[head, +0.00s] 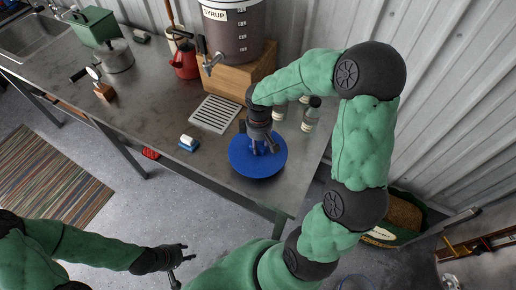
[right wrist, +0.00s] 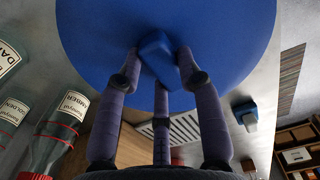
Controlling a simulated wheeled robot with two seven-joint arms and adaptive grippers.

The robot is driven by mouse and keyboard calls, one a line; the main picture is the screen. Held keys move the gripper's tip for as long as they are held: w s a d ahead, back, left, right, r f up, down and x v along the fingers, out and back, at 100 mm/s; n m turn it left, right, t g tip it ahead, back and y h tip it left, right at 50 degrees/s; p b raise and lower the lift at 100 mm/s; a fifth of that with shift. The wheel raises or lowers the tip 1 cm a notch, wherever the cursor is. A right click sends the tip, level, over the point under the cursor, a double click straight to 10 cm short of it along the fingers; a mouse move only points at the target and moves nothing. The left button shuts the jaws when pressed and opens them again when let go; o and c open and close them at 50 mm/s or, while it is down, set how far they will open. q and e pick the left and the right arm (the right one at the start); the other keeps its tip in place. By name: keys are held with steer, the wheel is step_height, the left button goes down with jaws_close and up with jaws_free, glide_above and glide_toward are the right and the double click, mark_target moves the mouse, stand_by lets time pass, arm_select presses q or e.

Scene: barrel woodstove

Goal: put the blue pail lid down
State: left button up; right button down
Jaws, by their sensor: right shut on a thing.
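The blue pail lid (head: 243,162) is a round blue disc over the right end of the metal table (head: 165,105), near its front edge. My right gripper (head: 262,148) is above it, its fingers shut around the lid's raised blue knob. In the right wrist view the lid (right wrist: 230,30) fills the top, with the fingers (right wrist: 160,65) around the knob. I cannot tell whether the lid touches the table top. My left gripper (head: 182,259) is empty, low in front of the table, with its fingers spread.
A drain grate (head: 215,114) and a blue-and-white block (head: 188,143) lie left of the lid. Glass bottles (head: 311,114) stand behind it at right. A syrup dispenser (head: 233,30) stands on a wooden box (head: 236,77). The table's left-middle is fairly clear.

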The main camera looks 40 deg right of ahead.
steer(key=shift+w+d+f, duration=0.15)
steer(key=shift+w+f, duration=0.35)
steer(key=shift+f, duration=0.1)
steer(key=shift+f+b, duration=0.45)
steer(key=shift+f, duration=1.05)
steer(key=shift+f, duration=0.15)
steer(key=c, duration=0.8)
jaws_free()
steer(key=shift+r, duration=0.2)
step_height(320, 180, up, 12)
steer(key=shift+f+p, duration=0.1)
steer(key=shift+p, duration=1.1)
